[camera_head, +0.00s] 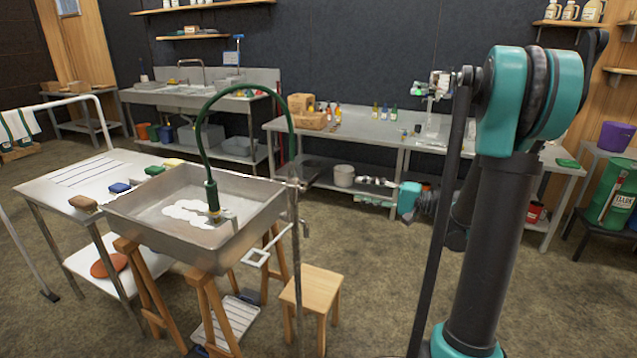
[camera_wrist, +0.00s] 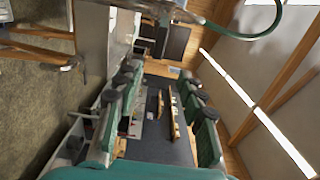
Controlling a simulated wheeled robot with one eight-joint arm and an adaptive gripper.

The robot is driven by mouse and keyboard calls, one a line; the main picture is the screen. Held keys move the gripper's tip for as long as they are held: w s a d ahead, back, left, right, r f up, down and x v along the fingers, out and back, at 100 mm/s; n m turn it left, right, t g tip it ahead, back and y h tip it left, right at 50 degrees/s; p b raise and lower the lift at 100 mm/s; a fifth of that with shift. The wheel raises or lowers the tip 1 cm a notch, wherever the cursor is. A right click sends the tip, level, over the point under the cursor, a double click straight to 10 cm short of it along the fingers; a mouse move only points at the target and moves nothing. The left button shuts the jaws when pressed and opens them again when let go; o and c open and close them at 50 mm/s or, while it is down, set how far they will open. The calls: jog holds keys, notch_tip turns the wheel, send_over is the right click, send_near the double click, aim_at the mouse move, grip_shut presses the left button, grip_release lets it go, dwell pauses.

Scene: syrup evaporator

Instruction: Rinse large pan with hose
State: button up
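The large pan (camera_head: 262,190) is a metal basin on wooden trestles at left centre in the head view. A green hose (camera_head: 243,91) arches over it, and its nozzle (camera_head: 213,194) hangs down into the pan. White patches (camera_head: 186,214) lie on the pan floor around the nozzle. A thin upright post stands at the pan's right edge. The hose (camera_wrist: 262,32) crosses the top right there.
A white table (camera_head: 60,182) with several coloured brushes stands left of the pan. A wooden stool (camera_head: 312,288) is in front, right of the trestles. A metal workbench (camera_head: 350,128) and a sink unit (camera_head: 170,98) line the back wall. Open floor lies between the pan and the benches.

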aim_at(314, 181)
jog(key=x, duration=1.6)
jog(key=shift+a, duration=0.15)
jog(key=shift+c, duration=0.2)
grip_shut()
